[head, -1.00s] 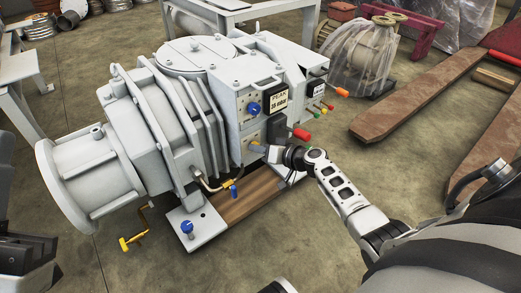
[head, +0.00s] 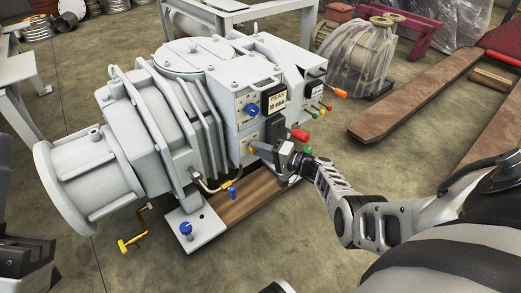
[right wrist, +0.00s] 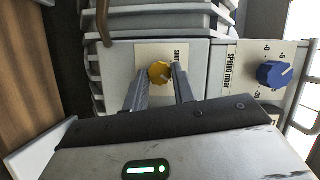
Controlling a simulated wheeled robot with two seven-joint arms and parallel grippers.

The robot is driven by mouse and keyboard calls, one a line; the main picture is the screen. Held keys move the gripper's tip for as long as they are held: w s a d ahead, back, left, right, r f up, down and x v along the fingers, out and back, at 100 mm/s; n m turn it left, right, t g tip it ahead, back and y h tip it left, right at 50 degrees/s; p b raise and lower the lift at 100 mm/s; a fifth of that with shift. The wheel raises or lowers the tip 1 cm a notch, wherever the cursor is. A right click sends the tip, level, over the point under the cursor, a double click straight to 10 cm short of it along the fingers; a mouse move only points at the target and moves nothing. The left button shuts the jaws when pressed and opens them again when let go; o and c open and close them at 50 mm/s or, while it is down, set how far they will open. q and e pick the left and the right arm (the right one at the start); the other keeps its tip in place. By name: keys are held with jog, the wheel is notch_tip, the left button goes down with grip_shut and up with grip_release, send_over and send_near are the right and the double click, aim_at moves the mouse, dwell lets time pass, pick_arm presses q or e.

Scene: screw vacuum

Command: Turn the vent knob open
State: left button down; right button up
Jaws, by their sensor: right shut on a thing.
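The yellow vent knob (right wrist: 160,72) sits on a pale label plate on the pump's grey panel; part of the label is hidden. It also shows in the head view (head: 251,149) on the lower front of the grey pump (head: 180,110). My right gripper (right wrist: 168,72) has its two fingertips on either side of the knob and is shut on it. In the head view the right gripper (head: 260,150) reaches the panel from the right. A dark part of my left arm shows at the lower left; its jaws cannot be made out.
A blue knob (right wrist: 272,73) marked in mbar is to the right of the yellow one in the wrist view. A black gauge (head: 274,98), red (head: 299,135) and orange (head: 340,94) handles stand out near my right gripper. A wooden pallet (head: 415,100) lies at the right.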

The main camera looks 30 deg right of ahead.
jog(key=shift+a+f+m, duration=0.1)
jog(key=shift+m, duration=0.2)
dwell(0.4)
jog(key=o, duration=1)
jog(key=shift+s, duration=0.1)
pick_arm(q)
notch_tip(320, 180, down, 6)
jog(key=w+n+g+y+p, duration=0.1)
jog(key=n+y+p, duration=0.3)
jog(key=n+y, duration=0.2)
jog(key=shift+w+f+n, duration=0.25)
jog(key=shift+w+n, duration=0.05)
jog(key=shift+n, duration=0.8)
pick_arm(e)
jog(key=shift+v, duration=7.95)
pick_arm(q)
jog(key=shift+a, duration=0.1)
